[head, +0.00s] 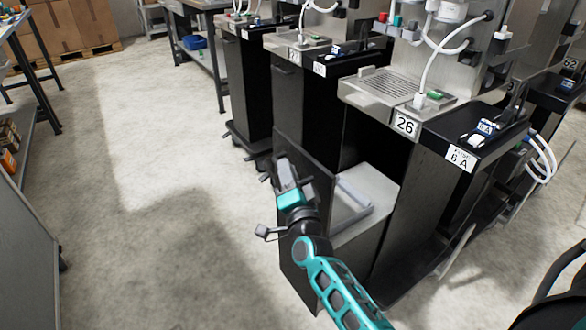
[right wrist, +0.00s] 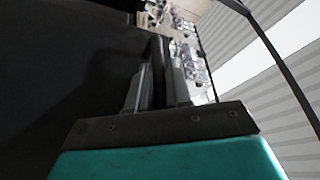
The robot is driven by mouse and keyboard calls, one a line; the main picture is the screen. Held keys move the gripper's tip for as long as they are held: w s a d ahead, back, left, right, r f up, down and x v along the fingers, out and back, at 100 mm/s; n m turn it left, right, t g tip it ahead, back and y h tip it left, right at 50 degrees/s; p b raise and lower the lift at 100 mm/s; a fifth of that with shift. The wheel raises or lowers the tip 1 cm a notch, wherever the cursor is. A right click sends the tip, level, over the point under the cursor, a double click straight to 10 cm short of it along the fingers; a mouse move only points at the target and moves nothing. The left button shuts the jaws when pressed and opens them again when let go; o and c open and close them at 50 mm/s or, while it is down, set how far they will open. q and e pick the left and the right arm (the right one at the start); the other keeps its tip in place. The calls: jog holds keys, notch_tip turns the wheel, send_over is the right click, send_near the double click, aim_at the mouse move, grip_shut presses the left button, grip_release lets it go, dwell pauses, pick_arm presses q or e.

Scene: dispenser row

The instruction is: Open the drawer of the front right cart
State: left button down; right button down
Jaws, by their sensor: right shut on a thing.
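The front right cart is the black cart (head: 432,170) under the plate marked 26. Its drawer stands pulled out, with the dark front panel (head: 318,163) well away from the cart body. A light grey inside with a raised rim (head: 376,188) shows behind the panel. My right gripper (head: 284,168) is at the outer face of the panel, near its top. In the right wrist view its fingers (right wrist: 159,75) close on a dark bar, the drawer handle (right wrist: 157,48). The gripper hides most of the handle in the head view. My left gripper is not in view.
More black carts (head: 245,85) stand in a row behind, under steel dispensers with white hoses. A grey shelf unit (head: 25,215) with small boxes stands at the left. The pale floor (head: 150,190) between is clear. A dark curved object (head: 560,290) shows at the lower right.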

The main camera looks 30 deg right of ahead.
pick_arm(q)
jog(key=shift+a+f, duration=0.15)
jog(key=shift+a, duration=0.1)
pick_arm(e)
jog(key=shift+s+a+f, duration=0.1)
jog(key=shift+a, duration=0.45)
jog(key=c, duration=1.4)
grip_release()
pick_arm(q)
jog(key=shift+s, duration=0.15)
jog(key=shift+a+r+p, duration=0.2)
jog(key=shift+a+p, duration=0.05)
jog(key=shift+p, duration=0.15)
pick_arm(e)
jog(key=v, duration=1.2)
jog(key=shift+s, duration=0.45)
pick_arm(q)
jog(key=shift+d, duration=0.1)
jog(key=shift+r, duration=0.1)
